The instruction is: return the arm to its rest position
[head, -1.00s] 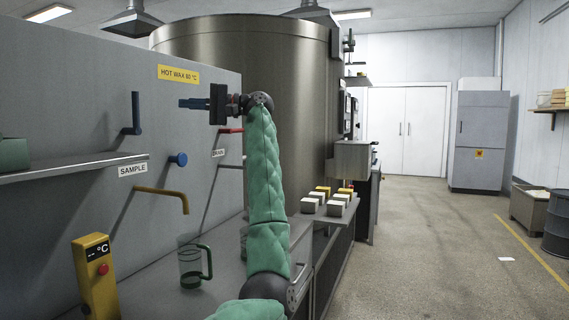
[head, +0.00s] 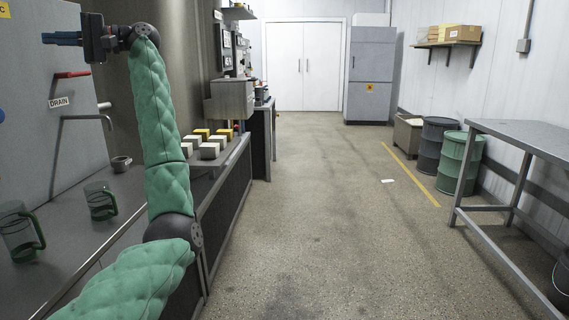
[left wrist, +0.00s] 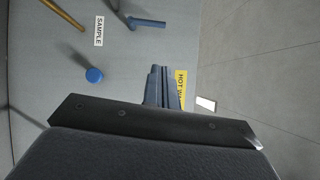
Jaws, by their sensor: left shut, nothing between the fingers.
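My left arm, in a green quilted sleeve, rises from the bottom of the head view on the left side. My left gripper (head: 62,39) is at the upper left, pointing left, in front of the grey panel (head: 40,100). Its blue fingers are shut with nothing between them. In the left wrist view the closed fingers (left wrist: 161,88) show above the dark gripper body, with the yellow hot wax label (left wrist: 181,88) behind them. My right gripper is not in view.
A red drain handle (head: 72,75) juts from the panel. White and yellow blocks (head: 210,150) sit on a ledge. A metal table (head: 520,135) stands right; the middle floor is open.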

